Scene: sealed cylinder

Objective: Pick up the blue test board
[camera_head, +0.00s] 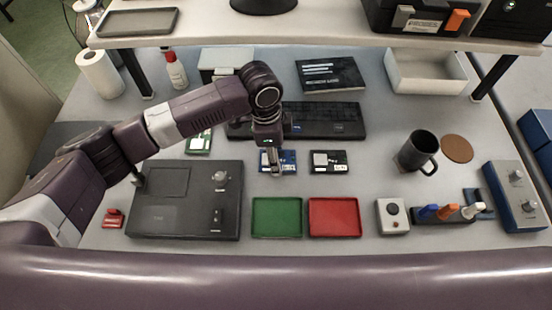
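The blue test board (287,158) lies on the grey table, in front of the long black keyboard-like unit and behind the green tray. My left gripper (275,171) points down over the board and covers its middle part. I cannot tell whether the fingers touch the board or are around it. The gap between the fingertips is too small to make out. My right gripper is not in view.
A black board (328,162) lies close on the right. Green (277,217) and red (335,217) trays stand in front. A dark box (186,200) is at left, a mug (416,151) at right. A shelf (320,30) overhangs the back.

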